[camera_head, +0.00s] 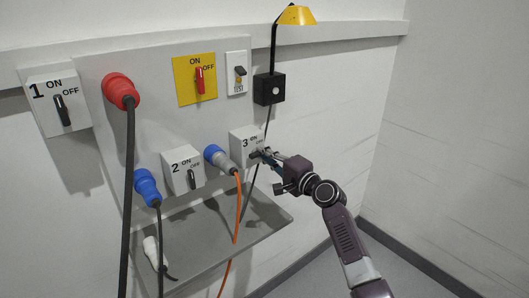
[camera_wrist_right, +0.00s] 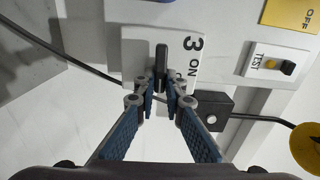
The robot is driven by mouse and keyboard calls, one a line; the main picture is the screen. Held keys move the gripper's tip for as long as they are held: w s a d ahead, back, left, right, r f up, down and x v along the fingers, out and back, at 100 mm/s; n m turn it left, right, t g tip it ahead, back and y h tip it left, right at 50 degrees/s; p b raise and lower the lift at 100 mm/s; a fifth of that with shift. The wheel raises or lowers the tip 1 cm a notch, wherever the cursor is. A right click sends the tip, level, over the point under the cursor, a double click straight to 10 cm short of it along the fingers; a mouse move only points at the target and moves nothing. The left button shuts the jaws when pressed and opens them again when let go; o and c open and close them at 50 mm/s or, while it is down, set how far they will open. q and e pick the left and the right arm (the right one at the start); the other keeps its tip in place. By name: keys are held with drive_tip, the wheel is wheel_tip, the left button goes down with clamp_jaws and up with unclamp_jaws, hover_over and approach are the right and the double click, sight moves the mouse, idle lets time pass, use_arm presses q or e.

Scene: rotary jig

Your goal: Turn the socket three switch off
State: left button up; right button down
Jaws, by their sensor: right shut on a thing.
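The socket three box (camera_head: 243,144) is white with "3", "ON" and "OFF" printed on its face, on the wall panel. It also shows in the right wrist view (camera_wrist_right: 135,42). Its dark switch handle (camera_wrist_right: 161,57) stands upright in that view, between the fingertips. My right gripper (camera_head: 262,155) reaches the box from the right, and its fingertips (camera_wrist_right: 160,88) are shut on the handle. The fingers hide part of the handle and the "OFF" mark. In the head view the handle is mostly covered. My left gripper is not in view.
A blue-grey plug (camera_head: 216,157) with an orange cable sits left of the box. Switch boxes one (camera_head: 47,107) and two (camera_head: 170,170), a red main switch (camera_head: 199,80) and a black lamp base (camera_head: 268,91) are nearby. A grey shelf (camera_head: 215,235) juts out below.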

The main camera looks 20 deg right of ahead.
drive_tip(key=shift+f+m, duration=0.1)
drive_tip(key=shift+m, duration=0.2)
drive_tip(key=c, duration=2)
unclamp_jaws()
drive_tip(key=shift+s, duration=0.1)
drive_tip(key=v, duration=1.1)
drive_tip(key=shift+s+d, duration=0.15)
drive_tip(key=shift+s, duration=0.25)
